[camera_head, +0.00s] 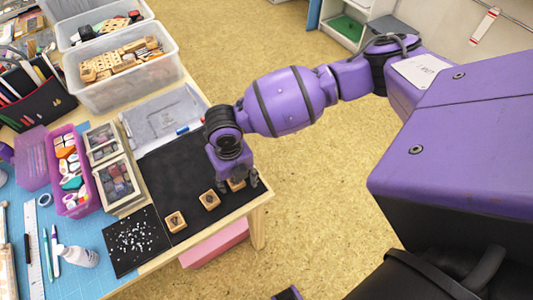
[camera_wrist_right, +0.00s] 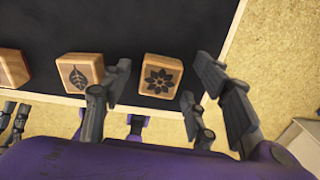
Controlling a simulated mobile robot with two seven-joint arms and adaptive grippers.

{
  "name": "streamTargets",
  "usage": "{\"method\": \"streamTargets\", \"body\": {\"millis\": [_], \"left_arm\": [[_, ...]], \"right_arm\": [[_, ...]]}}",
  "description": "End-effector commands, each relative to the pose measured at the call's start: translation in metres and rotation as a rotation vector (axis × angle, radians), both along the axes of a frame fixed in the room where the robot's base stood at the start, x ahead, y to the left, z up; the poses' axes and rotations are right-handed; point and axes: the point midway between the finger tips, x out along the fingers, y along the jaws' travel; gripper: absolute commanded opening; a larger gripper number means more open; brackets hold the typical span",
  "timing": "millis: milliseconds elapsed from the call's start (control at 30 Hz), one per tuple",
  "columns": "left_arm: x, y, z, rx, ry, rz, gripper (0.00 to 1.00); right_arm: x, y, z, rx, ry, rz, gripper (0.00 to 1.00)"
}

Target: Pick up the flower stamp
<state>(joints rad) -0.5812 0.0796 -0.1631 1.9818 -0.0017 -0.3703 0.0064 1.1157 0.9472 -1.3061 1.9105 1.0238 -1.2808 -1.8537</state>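The flower stamp (camera_wrist_right: 161,76) is a small wooden block with a dark flower on its top, lying at the edge of the black mat in the right wrist view. In the head view it (camera_head: 236,185) is mostly hidden under my right gripper (camera_head: 238,182). In the right wrist view my right gripper (camera_wrist_right: 163,80) is open, with one finger to the left of the flower stamp and one to the right. A gap shows on both sides, and I see no grip. My left gripper is not in view.
A leaf stamp (camera_wrist_right: 83,72) lies close left of the left finger. Another stamp (camera_head: 176,221) lies further along the black mat (camera_head: 170,172). A tray of small white pieces (camera_head: 135,240) and clear bins (camera_head: 125,85) share the table. Open floor lies right of the table.

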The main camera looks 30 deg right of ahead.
Motion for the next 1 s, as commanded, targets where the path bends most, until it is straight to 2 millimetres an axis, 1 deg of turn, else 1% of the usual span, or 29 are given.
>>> {"method": "streamTargets", "body": {"millis": [33,300,533,667,767,867,900,967,1000], "left_arm": [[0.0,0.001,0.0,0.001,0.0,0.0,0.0],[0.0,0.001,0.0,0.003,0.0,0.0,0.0],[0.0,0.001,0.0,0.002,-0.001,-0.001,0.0],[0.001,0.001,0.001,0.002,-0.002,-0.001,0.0],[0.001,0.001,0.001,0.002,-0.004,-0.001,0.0],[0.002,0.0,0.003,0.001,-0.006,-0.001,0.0],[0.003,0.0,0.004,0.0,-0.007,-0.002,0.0],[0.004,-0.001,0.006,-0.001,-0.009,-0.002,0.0],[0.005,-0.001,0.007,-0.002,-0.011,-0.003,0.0]], "right_arm": [[0.001,0.0,0.001,0.0,-0.003,0.001,0.47],[0.002,0.001,0.002,0.0,-0.004,0.001,0.12],[0.003,0.001,0.002,0.0,-0.005,0.001,0.12],[0.003,0.001,0.007,0.0,-0.006,0.001,0.12],[0.004,0.001,0.016,0.001,-0.008,0.001,0.12],[0.004,0.001,0.031,0.001,-0.009,0.001,0.12],[0.002,0.0,0.038,0.0,-0.008,0.003,0.12],[-0.009,-0.002,0.05,0.001,-0.008,0.004,0.12],[-0.017,-0.004,0.059,0.001,-0.009,0.004,0.12]]}}
